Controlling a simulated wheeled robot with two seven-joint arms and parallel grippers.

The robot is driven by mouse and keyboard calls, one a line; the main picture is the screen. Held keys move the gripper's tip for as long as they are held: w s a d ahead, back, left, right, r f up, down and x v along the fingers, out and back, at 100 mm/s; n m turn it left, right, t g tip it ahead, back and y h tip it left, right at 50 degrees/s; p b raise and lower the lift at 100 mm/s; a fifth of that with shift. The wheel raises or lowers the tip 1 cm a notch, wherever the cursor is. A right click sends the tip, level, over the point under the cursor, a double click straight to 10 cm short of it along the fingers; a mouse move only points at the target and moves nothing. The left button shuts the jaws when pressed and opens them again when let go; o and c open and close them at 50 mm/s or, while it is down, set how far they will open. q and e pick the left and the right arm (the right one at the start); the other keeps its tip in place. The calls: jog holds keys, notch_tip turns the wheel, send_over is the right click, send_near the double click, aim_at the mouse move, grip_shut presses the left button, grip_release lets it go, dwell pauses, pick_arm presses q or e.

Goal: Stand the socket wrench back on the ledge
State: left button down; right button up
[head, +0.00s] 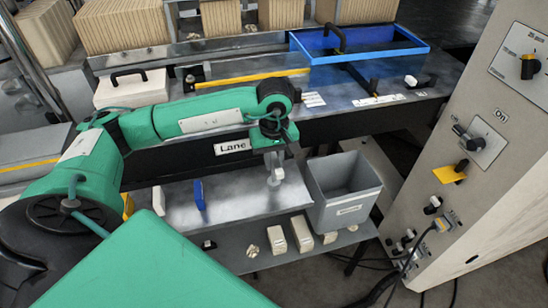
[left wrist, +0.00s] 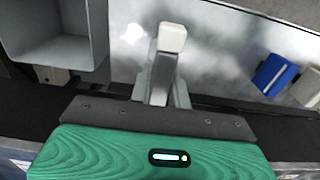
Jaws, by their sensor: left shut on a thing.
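My left gripper (head: 273,178) reaches over the shiny metal ledge (head: 235,200), below the "Lane" sign. It is shut on a slim grey piece with a pale squarish end, which I take to be the socket wrench (left wrist: 165,65). In the left wrist view the piece stands out between the fingers, over the bare metal. Its lower part is hard to make out in the head view, and I cannot tell whether it touches the ledge. My right gripper is not in view.
A grey bin (head: 345,190) stands just right of the gripper. A blue piece (head: 199,195) and a white piece (head: 158,200) stand to its left. Several cream blocks (head: 301,233) sit on the lower shelf in front. A control cabinet (head: 480,150) is at the right.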

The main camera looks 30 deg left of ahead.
pick_arm(q)
jog(key=shift+f, duration=0.15)
jog(key=c, duration=1.3)
grip_release()
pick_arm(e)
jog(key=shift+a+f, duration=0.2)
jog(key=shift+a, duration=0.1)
pick_arm(q)
jog(key=shift+r, duration=0.2)
notch_tip(320, 180, up, 8)
jog(key=shift+r+b, duration=0.25)
jog(key=shift+b, duration=1)
notch_tip(320, 180, up, 4)
jog(key=shift+f, duration=0.2)
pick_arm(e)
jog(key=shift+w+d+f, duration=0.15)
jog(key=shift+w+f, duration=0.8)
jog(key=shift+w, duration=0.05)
